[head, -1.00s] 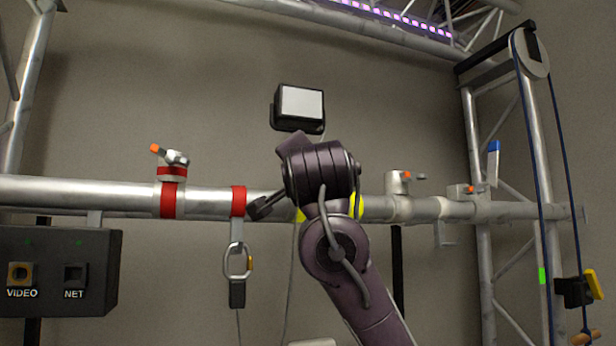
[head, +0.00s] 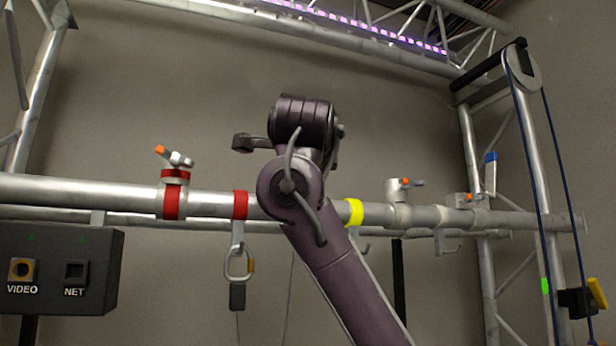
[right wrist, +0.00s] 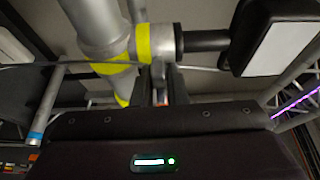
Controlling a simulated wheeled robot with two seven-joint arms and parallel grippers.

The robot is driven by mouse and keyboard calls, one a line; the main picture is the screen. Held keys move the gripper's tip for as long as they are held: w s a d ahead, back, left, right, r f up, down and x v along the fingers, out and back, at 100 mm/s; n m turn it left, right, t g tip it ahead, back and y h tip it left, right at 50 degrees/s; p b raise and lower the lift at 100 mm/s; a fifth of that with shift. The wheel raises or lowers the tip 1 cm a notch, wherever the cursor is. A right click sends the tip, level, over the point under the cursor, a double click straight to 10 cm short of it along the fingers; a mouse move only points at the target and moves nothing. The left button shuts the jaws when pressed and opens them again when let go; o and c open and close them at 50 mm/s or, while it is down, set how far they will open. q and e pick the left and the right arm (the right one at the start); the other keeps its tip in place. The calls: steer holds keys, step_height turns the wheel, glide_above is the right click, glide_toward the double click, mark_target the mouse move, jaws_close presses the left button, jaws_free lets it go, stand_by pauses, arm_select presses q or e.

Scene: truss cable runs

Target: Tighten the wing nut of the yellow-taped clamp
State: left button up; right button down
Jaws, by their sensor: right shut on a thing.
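The yellow tape (head: 354,212) shows on the pipe just right of my right arm in the head view. My arm hides the rest of that clamp there. In the right wrist view, the yellow-taped clamp (right wrist: 160,42) sits around the pipe, with more yellow bands beside it. My right gripper (right wrist: 162,90) is below the clamp, its fingers shut on the wing nut. The nut is mostly hidden; only a small reddish bit (right wrist: 167,74) shows between the fingers. My left gripper is not in view.
A black lamp (right wrist: 272,35) stands out beside the clamp. A red-taped clamp (head: 172,200) with an orange-tipped handle is left on the pipe. A carabiner (head: 238,264) hangs from the pipe. A connector box (head: 60,270) is lower left; a rope pulley (head: 522,68) is right.

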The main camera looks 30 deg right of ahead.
steer(key=shift+f, duration=0.1)
stand_by(0.4)
steer(key=c, duration=1.4)
jaws_free()
steer(key=shift+c, duration=0.2)
steer(key=b+v, duration=0.3)
steer(key=v, duration=0.4)
steer(key=shift+s+a+b, duration=0.2)
steer(key=shift+s+b, duration=0.1)
steer(key=shift+s, duration=0.05)
